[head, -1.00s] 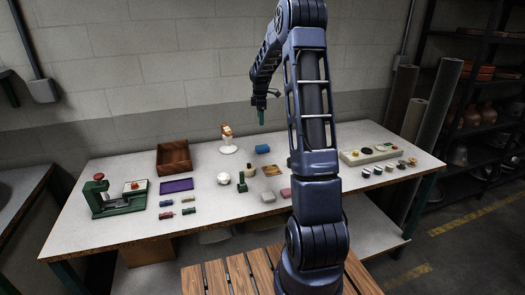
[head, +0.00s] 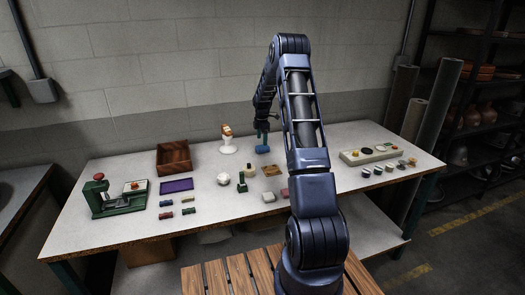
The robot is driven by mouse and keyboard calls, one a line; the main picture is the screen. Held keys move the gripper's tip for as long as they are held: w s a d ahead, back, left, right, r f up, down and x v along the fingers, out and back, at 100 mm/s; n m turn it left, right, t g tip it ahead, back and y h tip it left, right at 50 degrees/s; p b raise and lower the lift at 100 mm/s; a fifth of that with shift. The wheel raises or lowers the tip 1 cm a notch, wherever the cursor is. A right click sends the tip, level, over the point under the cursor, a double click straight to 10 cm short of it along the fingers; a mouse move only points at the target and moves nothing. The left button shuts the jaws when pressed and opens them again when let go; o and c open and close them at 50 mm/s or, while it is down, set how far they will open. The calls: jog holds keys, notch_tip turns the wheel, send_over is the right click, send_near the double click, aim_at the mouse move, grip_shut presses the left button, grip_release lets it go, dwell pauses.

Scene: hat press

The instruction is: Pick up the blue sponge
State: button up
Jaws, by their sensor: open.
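The blue sponge (head: 262,149) lies on the workbench toward the back, right of the white stand with an orange-brown top. My gripper (head: 262,140) is low, at the sponge, with its fingers pointing down. The fingers overlap the sponge in this view, so I cannot tell whether they touch it. The jaws are open.
On the bench (head: 330,140), a wooden tray (head: 174,157), a white stand (head: 228,147) and a small wooden board (head: 272,170) are nearby. A green press (head: 103,200) stands at the left. A pale tray (head: 370,153) lies at the right. Small blocks lie in front.

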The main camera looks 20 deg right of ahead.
aim_at(262, 146)
jog(key=shift+s+d+f, duration=0.1)
jog(key=shift+f, duration=2.9)
jog(key=shift+c, duration=0.2)
jog(key=c, duration=1)
